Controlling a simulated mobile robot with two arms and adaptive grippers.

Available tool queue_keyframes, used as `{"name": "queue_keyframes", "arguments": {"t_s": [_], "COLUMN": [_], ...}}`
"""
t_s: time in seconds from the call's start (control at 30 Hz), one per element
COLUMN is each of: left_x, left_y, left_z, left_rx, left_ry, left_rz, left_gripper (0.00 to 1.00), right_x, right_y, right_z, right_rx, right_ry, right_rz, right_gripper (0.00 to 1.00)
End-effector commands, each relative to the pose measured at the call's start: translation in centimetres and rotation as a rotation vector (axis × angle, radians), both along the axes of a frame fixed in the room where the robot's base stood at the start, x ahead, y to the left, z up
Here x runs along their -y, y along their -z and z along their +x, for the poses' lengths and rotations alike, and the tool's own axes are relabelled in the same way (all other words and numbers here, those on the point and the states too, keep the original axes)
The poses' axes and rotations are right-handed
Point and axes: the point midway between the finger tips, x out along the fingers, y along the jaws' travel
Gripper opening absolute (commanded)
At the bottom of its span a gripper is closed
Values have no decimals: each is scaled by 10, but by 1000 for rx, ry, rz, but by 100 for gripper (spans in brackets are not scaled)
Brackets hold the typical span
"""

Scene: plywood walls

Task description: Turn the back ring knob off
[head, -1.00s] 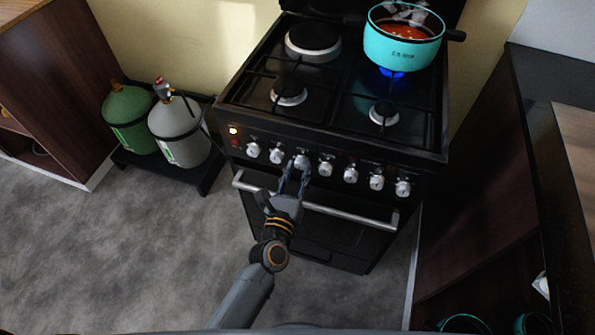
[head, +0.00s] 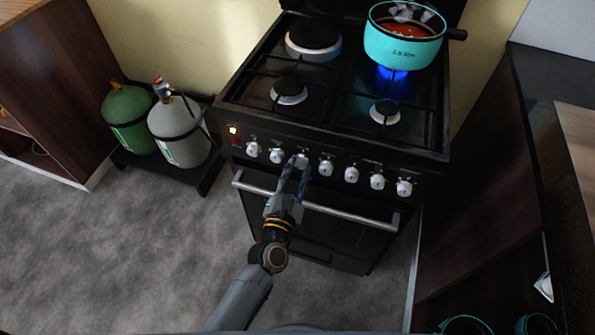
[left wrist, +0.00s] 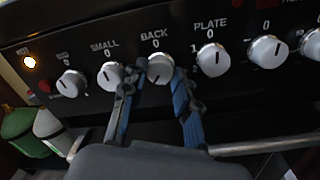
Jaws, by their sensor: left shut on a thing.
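The back ring knob (left wrist: 159,68) is the white knob under the word BACK in the left wrist view. In the head view it is the third knob from the left (head: 302,159) on the stove's front panel. My left gripper (left wrist: 158,80) has one finger on each side of this knob and is shut on it. In the head view the left gripper (head: 293,172) reaches up to the panel. A blue flame (head: 391,75) burns under the turquoise pot (head: 403,42) on the back right burner. My right gripper is out of view.
The knobs SMALL (left wrist: 110,76) and PLATE (left wrist: 213,59) stand close on either side. An oven handle (head: 345,213) runs below the panel. Gas bottles (head: 180,130) stand left of the stove, and a dark cabinet (head: 480,190) is on the right. Grey floor is free in front.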

Motion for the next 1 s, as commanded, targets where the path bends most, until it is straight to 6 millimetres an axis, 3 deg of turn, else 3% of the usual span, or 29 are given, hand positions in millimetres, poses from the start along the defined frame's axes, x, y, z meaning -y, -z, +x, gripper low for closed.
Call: {"name": "queue_keyframes", "arguments": {"t_s": [1.0], "left_x": [-1], "left_y": [-1], "left_z": [0], "left_rx": [298], "left_ry": [2], "left_rz": [920], "left_gripper": [0], "right_x": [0], "right_y": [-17], "right_z": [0], "right_rx": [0], "right_ry": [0], "right_rz": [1], "right_gripper": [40]}}
